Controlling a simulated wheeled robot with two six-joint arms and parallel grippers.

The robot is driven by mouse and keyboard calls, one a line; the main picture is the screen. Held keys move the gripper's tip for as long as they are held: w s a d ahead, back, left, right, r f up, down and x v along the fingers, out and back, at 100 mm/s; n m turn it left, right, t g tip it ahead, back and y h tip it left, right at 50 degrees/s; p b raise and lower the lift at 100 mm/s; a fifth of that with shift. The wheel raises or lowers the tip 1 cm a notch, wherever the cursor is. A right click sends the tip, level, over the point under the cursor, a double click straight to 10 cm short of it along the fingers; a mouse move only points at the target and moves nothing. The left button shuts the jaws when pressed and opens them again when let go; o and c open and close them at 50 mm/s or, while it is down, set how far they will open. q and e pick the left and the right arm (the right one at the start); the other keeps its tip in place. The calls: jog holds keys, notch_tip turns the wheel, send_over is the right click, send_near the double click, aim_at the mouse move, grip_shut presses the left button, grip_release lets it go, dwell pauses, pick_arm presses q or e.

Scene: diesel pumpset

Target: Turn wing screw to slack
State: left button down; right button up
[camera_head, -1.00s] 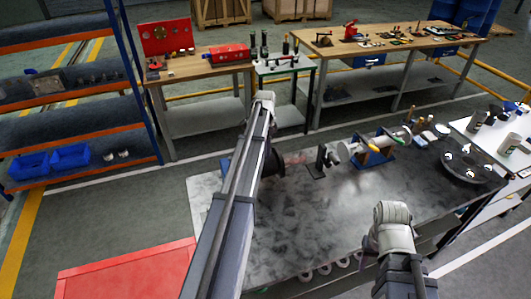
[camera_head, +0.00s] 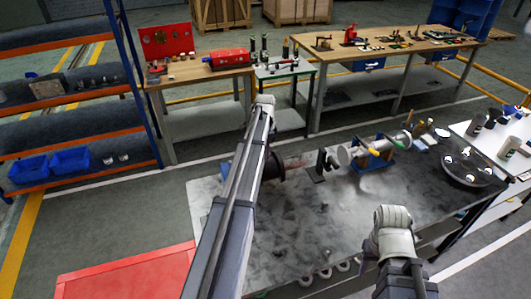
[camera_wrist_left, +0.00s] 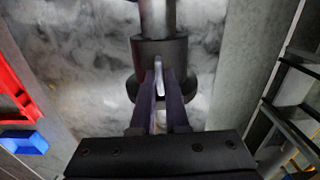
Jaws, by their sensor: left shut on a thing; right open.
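In the left wrist view, my left gripper (camera_wrist_left: 160,92) is shut on a thin pale metal piece, the wing screw (camera_wrist_left: 158,74). The screw stands in front of a dark round collar (camera_wrist_left: 160,52) on a grey shaft. The fingers hide the lower part of the screw. In the head view, my left arm hides this gripper and the screw. A dark round part (camera_head: 274,166) shows beside that arm. My right gripper (camera_head: 392,217) hangs over the front edge of the grey bench; it is open, though its fingertips are hard to make out.
The grey bench (camera_head: 310,225) is mostly bare in front. A red box top (camera_head: 125,273) is at lower left. Blue-posted shelves (camera_head: 70,130) stand at left.

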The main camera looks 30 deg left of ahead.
pick_arm(q)
jog(key=n, duration=0.7)
jog(key=shift+n, duration=0.4)
jog(key=n, duration=1.9)
jog(key=shift+n, duration=1.9)
